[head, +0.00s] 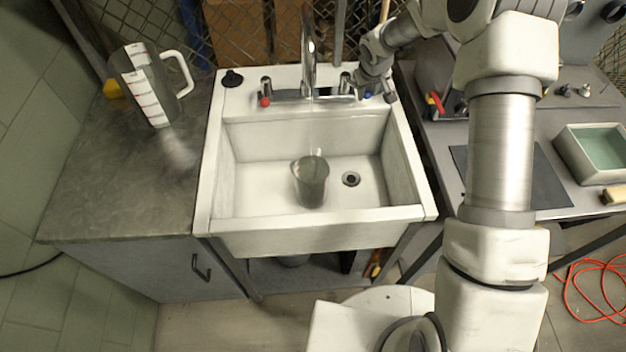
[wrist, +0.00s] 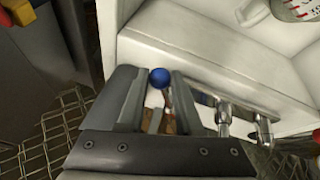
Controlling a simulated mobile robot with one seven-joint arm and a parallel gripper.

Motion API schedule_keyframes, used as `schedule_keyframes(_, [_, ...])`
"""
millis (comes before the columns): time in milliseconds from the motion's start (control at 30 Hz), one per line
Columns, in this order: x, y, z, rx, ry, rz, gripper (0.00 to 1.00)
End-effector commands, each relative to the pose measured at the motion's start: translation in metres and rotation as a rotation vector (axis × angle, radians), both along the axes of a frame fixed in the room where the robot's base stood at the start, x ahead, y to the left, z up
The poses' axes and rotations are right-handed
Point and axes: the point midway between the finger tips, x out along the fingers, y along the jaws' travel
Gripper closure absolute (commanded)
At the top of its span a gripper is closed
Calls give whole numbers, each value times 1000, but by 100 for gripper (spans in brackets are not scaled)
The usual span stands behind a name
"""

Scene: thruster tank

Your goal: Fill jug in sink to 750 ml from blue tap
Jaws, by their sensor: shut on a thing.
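A clear jug (head: 311,184) stands upright in the white sink (head: 240,225), left of the drain; its level cannot be read. Part of it with red marks shows in the wrist view (wrist: 297,8). The chrome spout (head: 308,50) is above the jug, and a faint water stream seems to fall from it into the jug. My gripper (head: 373,90) is at the right tap, the blue one (head: 367,95). In the wrist view the blue knob (wrist: 159,77) sits between my fingers, which are shut on the blue tap. The red tap (head: 265,101) is at the left.
A bigger clear jug with red marks (head: 148,85) stands on the grey counter (head: 120,190) at the left. A black stopper (head: 232,79) lies on the sink's back corner. A dark drain (head: 351,179) is in the basin. A bench with a tray (head: 570,160) is at the right.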

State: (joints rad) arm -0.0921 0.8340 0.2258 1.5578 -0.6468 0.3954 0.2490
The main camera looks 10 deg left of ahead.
Motion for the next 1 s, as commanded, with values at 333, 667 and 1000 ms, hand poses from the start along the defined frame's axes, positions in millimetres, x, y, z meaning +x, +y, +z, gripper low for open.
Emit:
schedule_keyframes(333, [24, -22, 1, -4, 2, -7, 100])
schedule_keyframes(667, [36, -31, 0, -5, 1, -6, 100])
schedule_keyframes(1000, [29, -28, -3, -7, 2, -5, 100])
